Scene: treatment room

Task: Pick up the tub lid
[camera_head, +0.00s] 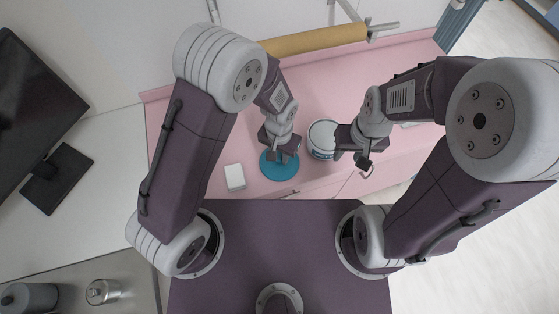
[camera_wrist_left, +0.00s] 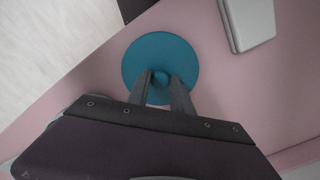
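The tub lid is a flat teal disc (camera_head: 266,170) with a small round knob, at the front of the pink counter in the head view. In the left wrist view the lid (camera_wrist_left: 143,50) lies straight ahead. My left gripper (camera_head: 279,157) is above it, its two fingers (camera_wrist_left: 162,78) close against either side of the knob, with no clear gap showing. Whether the lid touches the counter is hard to tell. The white tub (camera_head: 322,136) with a blue band stands right of the lid. My right gripper (camera_head: 352,160) is open and empty beside the tub.
The pink counter (camera_head: 222,140) has a small white box (camera_head: 235,177) left of the lid, also in the left wrist view (camera_wrist_left: 248,24). A yellow-brown roll (camera_head: 315,40) lies along the back. The counter left of the lid is mostly clear.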

